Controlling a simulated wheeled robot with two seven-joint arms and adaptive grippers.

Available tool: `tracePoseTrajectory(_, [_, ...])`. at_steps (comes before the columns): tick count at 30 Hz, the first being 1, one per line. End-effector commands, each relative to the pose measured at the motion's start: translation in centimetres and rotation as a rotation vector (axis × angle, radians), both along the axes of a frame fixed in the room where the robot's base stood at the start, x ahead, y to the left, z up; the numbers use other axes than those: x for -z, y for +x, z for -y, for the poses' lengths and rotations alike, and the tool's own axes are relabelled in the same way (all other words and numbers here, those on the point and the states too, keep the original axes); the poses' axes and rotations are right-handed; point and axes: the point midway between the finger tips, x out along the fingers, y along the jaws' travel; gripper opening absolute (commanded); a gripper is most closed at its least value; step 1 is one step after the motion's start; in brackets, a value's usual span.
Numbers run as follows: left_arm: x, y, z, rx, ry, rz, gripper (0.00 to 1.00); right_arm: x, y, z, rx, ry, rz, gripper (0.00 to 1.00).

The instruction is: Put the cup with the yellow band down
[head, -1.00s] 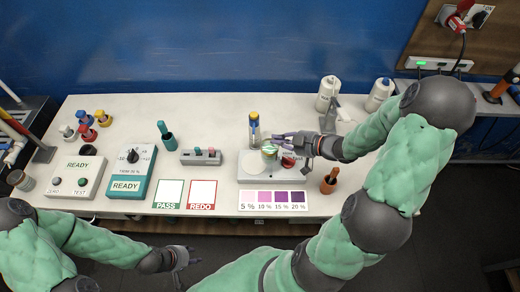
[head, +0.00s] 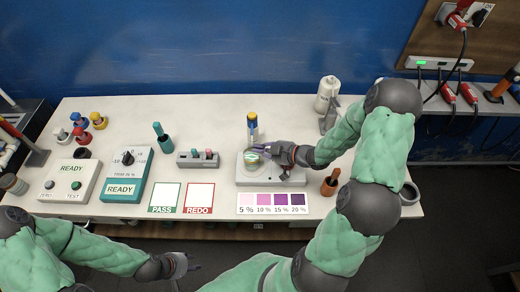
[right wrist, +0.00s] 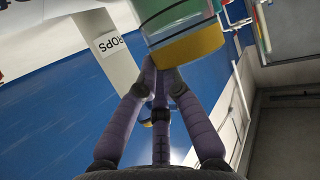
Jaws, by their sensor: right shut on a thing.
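The cup with the yellow band (right wrist: 190,45) fills the top of the right wrist view, with a green part beside the band. My right gripper (right wrist: 160,78) is shut on it with purple fingers. I cannot tell whether the cup touches the device. My left gripper (head: 186,265) is in front of the table, apart from everything; its fingers are too small to read.
A blue-and-yellow-topped tube (head: 253,128) stands just behind the device. A purple-shade card (head: 272,203) lies in front, and a brown holder (head: 330,184) stands to the right. A grey switch block (head: 197,158) is at left. PASS (head: 165,197) and REDO (head: 200,197) cards have bare surfaces.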

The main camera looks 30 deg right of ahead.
Motion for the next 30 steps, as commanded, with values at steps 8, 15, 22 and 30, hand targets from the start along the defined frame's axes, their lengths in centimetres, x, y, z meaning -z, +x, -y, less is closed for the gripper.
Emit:
tracePoseTrajectory(8, [0.1, 0.0, 0.0, 0.000, 0.000, 0.000, 0.40, 0.2, 0.0, 0.0, 0.000, -0.001, 0.000, 0.00])
tracePoseTrajectory(15, [0.1, 0.0, 0.0, 0.000, 0.000, 0.000, 0.40, 0.1, 0.0, 0.0, 0.000, -0.001, 0.000, 0.32])
tracePoseTrajectory(22, [-0.1, 0.0, 0.0, 0.000, 0.000, 0.000, 0.40, -0.2, 0.0, 0.0, 0.000, -0.001, 0.000, 0.32])
tracePoseTrajectory(30, [-0.8, 0.0, 0.0, 0.000, 0.000, 0.000, 0.40, -1.8, -2.9, 1.9, 0.005, -0.004, -0.001, 0.32])
